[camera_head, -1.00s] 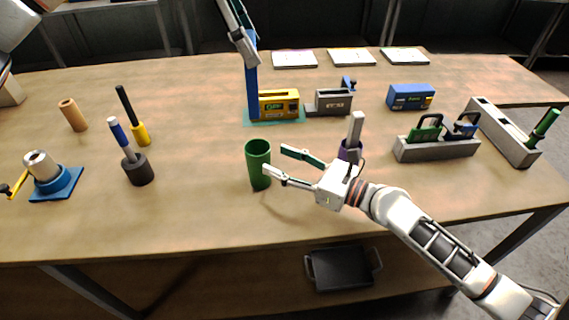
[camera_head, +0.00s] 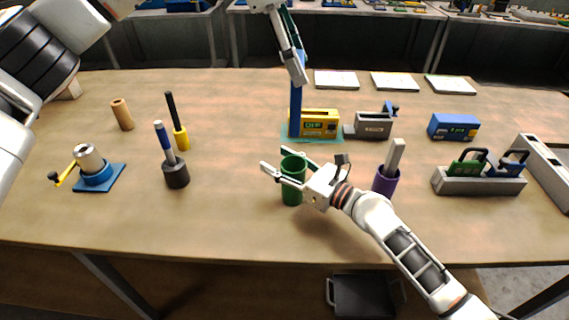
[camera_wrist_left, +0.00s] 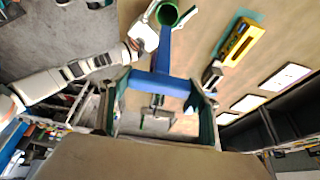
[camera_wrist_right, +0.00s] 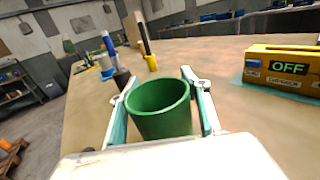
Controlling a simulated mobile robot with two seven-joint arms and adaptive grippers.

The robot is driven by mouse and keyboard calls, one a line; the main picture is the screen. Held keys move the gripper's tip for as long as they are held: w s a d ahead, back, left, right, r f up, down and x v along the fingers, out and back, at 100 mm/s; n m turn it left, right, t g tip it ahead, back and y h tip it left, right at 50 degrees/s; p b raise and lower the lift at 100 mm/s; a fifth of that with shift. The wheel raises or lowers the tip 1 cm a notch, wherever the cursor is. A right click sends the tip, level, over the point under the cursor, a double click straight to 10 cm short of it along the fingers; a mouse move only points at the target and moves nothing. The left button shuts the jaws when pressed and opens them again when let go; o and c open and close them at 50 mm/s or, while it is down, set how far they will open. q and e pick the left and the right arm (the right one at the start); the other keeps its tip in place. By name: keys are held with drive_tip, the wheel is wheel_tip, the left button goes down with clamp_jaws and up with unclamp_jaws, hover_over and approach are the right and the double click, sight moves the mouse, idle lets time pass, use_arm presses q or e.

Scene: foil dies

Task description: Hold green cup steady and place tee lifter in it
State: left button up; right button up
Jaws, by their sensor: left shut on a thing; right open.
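The green cup (camera_head: 292,192) stands upright and open-topped near the middle of the table. My right gripper (camera_head: 275,160) is open, with one finger on either side of the cup; in the right wrist view the cup (camera_wrist_right: 158,110) sits between the fingers, and I cannot tell whether they touch it. My left gripper (camera_head: 297,68) is shut on the blue tee lifter (camera_head: 296,105). The lifter's long bar hangs down, behind the cup in the head view. In the left wrist view its crossbar (camera_wrist_left: 165,83) spans between the fingers.
A yellow box (camera_head: 322,124) on a teal mat stands behind the cup. A purple holder (camera_head: 385,183) with a grey bar stands right of it. A grey vise-like block (camera_head: 373,126) is farther back.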

drive_tip(key=c, duration=1.3)
clamp_jaws()
use_arm(q)
drive_tip(key=shift+s+d+f, duration=0.15)
drive_tip(key=shift+f, duration=0.55)
drive_tip(key=shift+s+d+f, duration=0.1)
drive_tip(key=shift+f, duration=0.55)
approach(305, 167)
drive_tip(key=x, duration=0.5)
drive_tip(key=shift+w+a, duration=0.1)
drive_tip(key=shift+w, duration=0.15)
